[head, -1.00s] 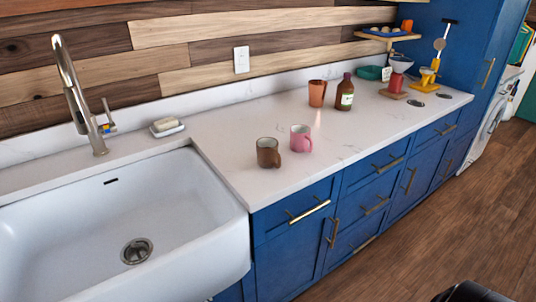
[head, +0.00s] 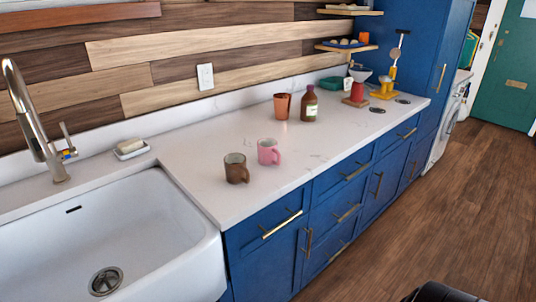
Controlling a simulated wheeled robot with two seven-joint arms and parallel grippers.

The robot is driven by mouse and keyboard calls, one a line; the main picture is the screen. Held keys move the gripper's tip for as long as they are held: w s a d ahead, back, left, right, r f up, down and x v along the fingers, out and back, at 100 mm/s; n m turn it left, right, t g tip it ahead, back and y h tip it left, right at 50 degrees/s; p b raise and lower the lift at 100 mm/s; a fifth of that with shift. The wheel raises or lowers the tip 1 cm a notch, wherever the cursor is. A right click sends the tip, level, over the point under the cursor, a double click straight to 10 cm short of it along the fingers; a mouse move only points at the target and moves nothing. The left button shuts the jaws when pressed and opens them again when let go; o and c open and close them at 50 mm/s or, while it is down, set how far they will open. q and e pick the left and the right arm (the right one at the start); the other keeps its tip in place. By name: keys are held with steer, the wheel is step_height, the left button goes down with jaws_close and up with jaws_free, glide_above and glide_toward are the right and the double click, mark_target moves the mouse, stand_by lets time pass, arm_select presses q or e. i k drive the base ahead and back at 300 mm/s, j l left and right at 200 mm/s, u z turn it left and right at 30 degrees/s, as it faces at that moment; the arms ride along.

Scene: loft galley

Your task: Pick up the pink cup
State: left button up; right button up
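The pink cup (head: 268,151) stands upright on the white countertop (head: 205,190), right of the sink and near the front edge. Its handle points to the right. A brown mug (head: 236,169) stands close beside it on the left, nearer to me. Neither of my grippers shows in the head view. A dark rounded part of my own body is at the bottom edge of the picture.
A copper cup (head: 282,106) and a brown bottle (head: 309,104) stand behind the pink cup. A white sink (head: 150,240) with a tall faucet (head: 32,120) is at the left. A soap dish (head: 131,149) sits behind it. Wooden floor (head: 420,200) lies clear at the right.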

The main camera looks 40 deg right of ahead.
mark_target(267, 152)
steer(key=z, duration=1.3)
steer(key=i+l, duration=0.1)
steer(key=j+u, duration=0.05)
